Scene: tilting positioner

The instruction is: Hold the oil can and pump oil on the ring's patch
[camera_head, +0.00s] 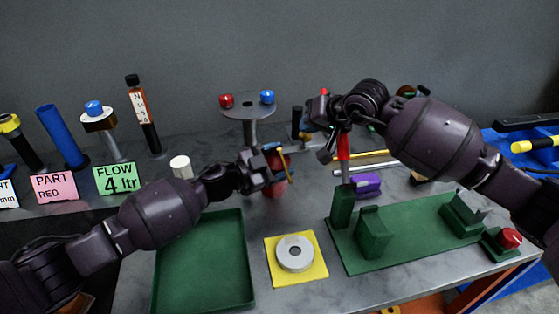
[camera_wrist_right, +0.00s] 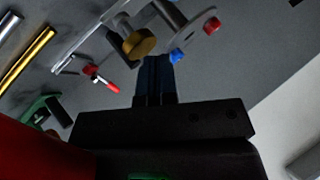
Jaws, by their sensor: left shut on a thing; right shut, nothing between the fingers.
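My left gripper (camera_head: 262,170) reaches in from the left and is shut on a red can-like thing, which I take for the oil can (camera_head: 277,187). The gripper hides part of it, and a thin yellow part shows beside its top. The grey ring (camera_head: 295,253) lies flat on a yellow square plate (camera_head: 270,274) in front of the can. I cannot make out a patch on it. My right gripper (camera_head: 312,112) is raised behind and right of the can, shut and empty. Its dark fingers show in the right wrist view (camera_wrist_right: 155,80).
A green tray (camera_head: 205,275) lies left of the ring. A green fixture plate (camera_head: 405,240) with upright blocks and a red button (camera_head: 510,238) stands right. A red-handled tool (camera_head: 343,150) stands near my right gripper. A round stand (camera_head: 247,107) with red and blue knobs is behind.

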